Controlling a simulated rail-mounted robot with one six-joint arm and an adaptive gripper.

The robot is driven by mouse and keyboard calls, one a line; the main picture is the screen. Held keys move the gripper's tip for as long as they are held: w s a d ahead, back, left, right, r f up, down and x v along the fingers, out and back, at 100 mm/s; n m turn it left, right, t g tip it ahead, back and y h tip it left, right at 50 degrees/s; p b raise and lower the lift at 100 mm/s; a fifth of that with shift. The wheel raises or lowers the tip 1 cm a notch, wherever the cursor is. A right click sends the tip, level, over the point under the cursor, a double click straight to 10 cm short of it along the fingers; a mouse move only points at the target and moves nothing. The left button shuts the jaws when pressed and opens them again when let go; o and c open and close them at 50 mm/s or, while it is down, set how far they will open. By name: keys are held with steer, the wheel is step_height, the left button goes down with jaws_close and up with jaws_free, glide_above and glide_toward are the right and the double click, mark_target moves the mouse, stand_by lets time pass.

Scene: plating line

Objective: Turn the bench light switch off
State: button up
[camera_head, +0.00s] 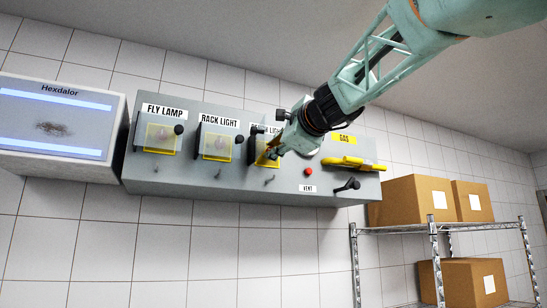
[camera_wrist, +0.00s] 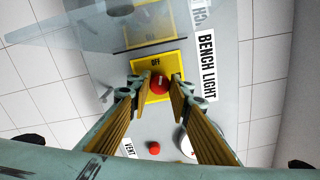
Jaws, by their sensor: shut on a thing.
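The bench light switch has a yellow plate marked OFF (camera_wrist: 152,65) with a red knob (camera_wrist: 159,84) on it. It sits beside the BENCH LIGHT label (camera_wrist: 207,66) in the wrist view. In the head view the yellow plate (camera_head: 262,158) is partly hidden behind my gripper (camera_head: 272,152), which also covers part of the label. In the wrist view my gripper (camera_wrist: 160,87) has its two fingertips on either side of the red knob, shut on it. The exact angle of the knob is hard to tell.
The grey panel (camera_head: 200,185) also carries FLY LAMP (camera_head: 164,112) and RACK LIGHT (camera_head: 219,120) switches under clear covers, a yellow GAS handle (camera_head: 355,163) and a red button (camera_head: 308,172) near VENT. A Hexdalor screen (camera_head: 55,125) is left; shelved boxes (camera_head: 410,198) are right.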

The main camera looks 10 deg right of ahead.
steer(key=shift+f+n+b, duration=0.1)
steer(key=shift+n+b, duration=1.3)
steer(key=shift+n, duration=0.6)
steer(key=o, duration=0.8)
steer(key=shift+o, duration=0.2)
steer(key=shift+s, duration=0.1)
steer(key=s+d, duration=0.2)
steer(key=s, duration=0.9)
steer(key=shift+s, duration=0.3)
steer(key=shift+d, duration=0.1)
